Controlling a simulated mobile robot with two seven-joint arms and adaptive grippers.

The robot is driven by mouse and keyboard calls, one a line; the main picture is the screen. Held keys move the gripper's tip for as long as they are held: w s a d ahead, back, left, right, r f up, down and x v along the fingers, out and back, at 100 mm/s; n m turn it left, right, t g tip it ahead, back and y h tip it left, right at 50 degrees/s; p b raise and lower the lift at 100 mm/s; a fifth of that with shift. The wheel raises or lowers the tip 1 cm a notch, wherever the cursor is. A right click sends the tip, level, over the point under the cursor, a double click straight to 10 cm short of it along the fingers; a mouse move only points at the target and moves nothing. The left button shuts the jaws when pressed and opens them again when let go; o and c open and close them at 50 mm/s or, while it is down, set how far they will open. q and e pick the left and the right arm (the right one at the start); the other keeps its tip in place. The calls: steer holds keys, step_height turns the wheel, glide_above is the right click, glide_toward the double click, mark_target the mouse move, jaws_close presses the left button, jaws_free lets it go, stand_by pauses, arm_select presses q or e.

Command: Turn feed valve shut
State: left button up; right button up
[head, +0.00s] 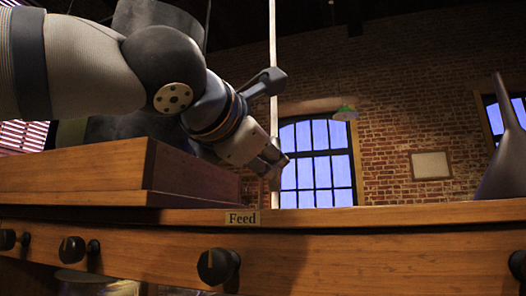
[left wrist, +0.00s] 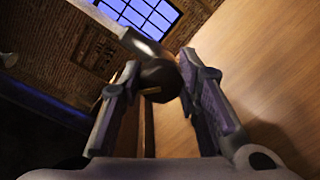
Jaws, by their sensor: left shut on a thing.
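A small "Feed" label (head: 242,218) is fixed to the wooden bench edge in the head view. My left gripper (head: 271,166) is above and to the right of this label, its fingers pointing down to the right. In the left wrist view my left gripper (left wrist: 158,95) has its two fingers on either side of a dark rounded knob (left wrist: 160,79) and is shut on it. The fingers hide part of the knob. I cannot tell from the head view how the valve is turned. My right gripper is not in view.
A wooden box-like block (head: 100,170) stands on the bench under my left arm. Dark round knobs, one of them below the label (head: 218,266), stick out of the bench front (head: 330,250). A thin pale pole (head: 273,40) rises by the gripper.

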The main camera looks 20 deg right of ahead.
arm_select(q)
steer(key=m, duration=0.5)
steer(key=shift+w+f+y, duration=0.2)
steer(key=shift+y, duration=0.1)
steer(key=shift+r+m, duration=0.1)
steer(key=shift+m, duration=1.7)
steer(key=shift+o, duration=0.2)
steer(key=o, duration=0.9)
steer(key=shift+r, duration=0.1)
steer(key=shift+c, duration=0.2)
steer(key=shift+o, duration=1.4)
steer(key=shift+w+m, duration=0.15)
steer(key=shift+m, duration=0.15)
